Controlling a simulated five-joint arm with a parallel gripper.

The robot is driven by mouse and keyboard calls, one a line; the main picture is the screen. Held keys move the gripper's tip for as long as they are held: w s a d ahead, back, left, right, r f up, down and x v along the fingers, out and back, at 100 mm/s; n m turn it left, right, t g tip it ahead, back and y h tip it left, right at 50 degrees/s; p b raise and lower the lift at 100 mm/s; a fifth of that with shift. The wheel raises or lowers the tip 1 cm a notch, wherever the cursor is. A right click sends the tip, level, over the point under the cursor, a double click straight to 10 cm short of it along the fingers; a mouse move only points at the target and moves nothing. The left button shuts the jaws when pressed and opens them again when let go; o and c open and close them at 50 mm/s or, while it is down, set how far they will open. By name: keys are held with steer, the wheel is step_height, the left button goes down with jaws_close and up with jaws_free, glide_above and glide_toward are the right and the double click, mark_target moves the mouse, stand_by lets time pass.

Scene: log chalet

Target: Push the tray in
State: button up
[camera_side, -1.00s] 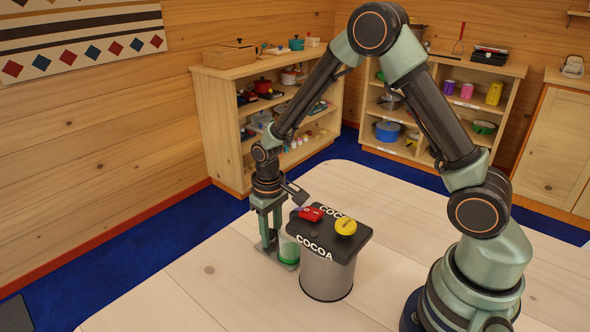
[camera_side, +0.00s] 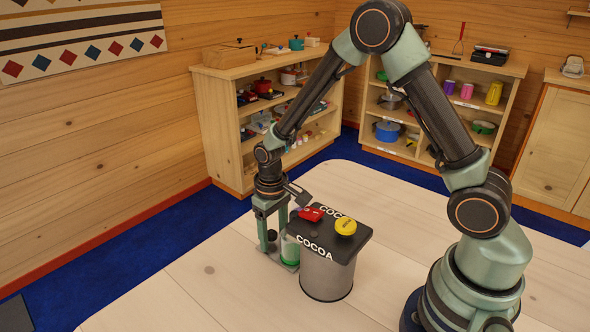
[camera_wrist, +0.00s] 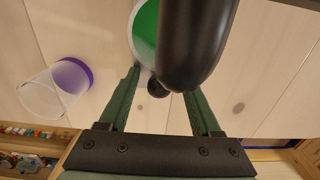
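The cocoa machine (camera_side: 327,275) is a grey drum with a black top marked COCOA, a red part (camera_side: 311,214) and a yellow button (camera_side: 345,227). A flat tray (camera_side: 284,265) sticks out at its left foot, with a green-and-clear cup (camera_side: 291,249) by the machine. The cup's green (camera_wrist: 145,28) shows at the top of the wrist view. My gripper (camera_side: 272,245) is at the tray's outer end, its fingers apart. A dark round knob (camera_side: 272,236) shows between them, also in the wrist view (camera_wrist: 158,88). Whether the fingers touch it, I cannot tell.
The pale table (camera_side: 200,285) is clear at the front left. Filled shelves (camera_side: 240,125) stand behind.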

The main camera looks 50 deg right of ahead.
mark_target(274, 233)
steer(key=shift+r, duration=3.05)
steer(key=shift+r, duration=0.25)
steer(key=s+d+r+t, duration=0.1)
steer(key=s+r+t, duration=0.1)
steer(key=s+r, duration=0.3)
steer(key=s+d+r+t, duration=0.1)
steer(key=s+r+t, duration=0.2)
steer(key=r, duration=0.9)
steer(key=s, duration=0.3)
steer(key=shift+s+d+t, duration=0.25)
steer(key=shift+d+t, duration=0.05)
steer(key=shift+d, duration=0.05)
